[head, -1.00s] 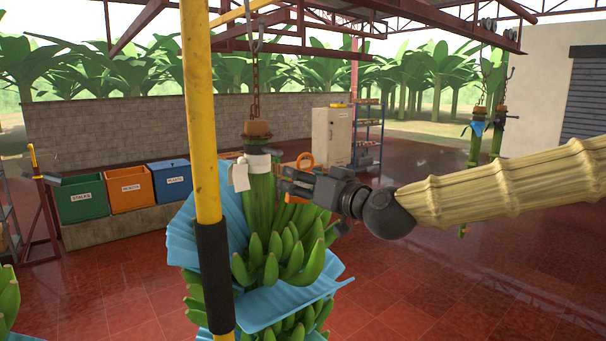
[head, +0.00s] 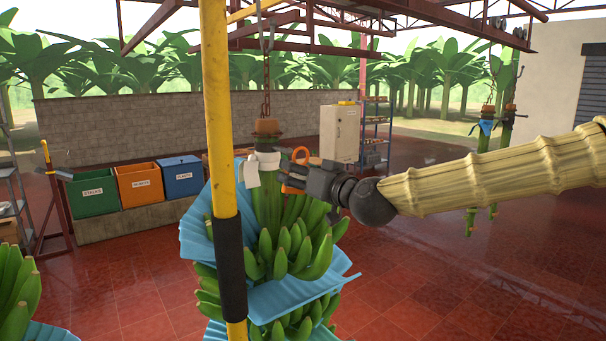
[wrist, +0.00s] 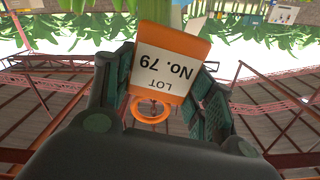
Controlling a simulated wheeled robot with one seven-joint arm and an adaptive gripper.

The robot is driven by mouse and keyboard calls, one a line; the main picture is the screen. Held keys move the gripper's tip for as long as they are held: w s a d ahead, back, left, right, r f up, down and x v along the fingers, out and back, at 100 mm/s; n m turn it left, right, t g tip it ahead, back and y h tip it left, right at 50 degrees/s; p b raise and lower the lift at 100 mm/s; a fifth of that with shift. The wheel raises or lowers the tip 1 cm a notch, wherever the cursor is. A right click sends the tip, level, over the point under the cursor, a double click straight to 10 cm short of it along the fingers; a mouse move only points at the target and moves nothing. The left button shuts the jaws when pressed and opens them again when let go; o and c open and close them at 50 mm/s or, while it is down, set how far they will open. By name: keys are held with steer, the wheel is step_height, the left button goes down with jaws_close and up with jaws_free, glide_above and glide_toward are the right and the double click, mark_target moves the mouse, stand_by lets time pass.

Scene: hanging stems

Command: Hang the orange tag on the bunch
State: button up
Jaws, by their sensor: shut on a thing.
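The orange tag (wrist: 168,62) shows in the wrist view with a white label reading "LOT No. 79", upside down, and an orange ring (wrist: 150,110) at its lower end. My gripper (wrist: 160,95) is shut on the tag, one dark pad on each side. In the head view the tag's orange ring (head: 300,155) stands up above my gripper (head: 292,178). My gripper is just right of the upper stem of the green banana bunch (head: 290,250). The bunch hangs from a chain, with blue sheets around it. Whether the tag touches the stem cannot be told.
A white tag or wrap (head: 254,167) is around the stem top. A yellow pole (head: 219,120) with a black sleeve stands in front, left of the stem. Green, orange and blue bins (head: 139,185) stand behind left. Other stems (head: 483,160) hang at right. Open red floor lies between.

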steer(key=shift+w+a, duration=0.1)
steer(key=shift+w, duration=0.15)
steer(key=shift+w+a, duration=0.3)
steer(key=shift+w, duration=0.1)
steer(key=shift+w, duration=0.15)
steer(key=shift+w+a+r+b, duration=0.1)
steer(key=shift+w+a+b, duration=0.3)
steer(key=shift+w+a, duration=0.1)
stand_by(0.9)
steer(key=shift+b+x, duration=0.9)
steer(key=shift+x, duration=1.6)
stand_by(3.2)
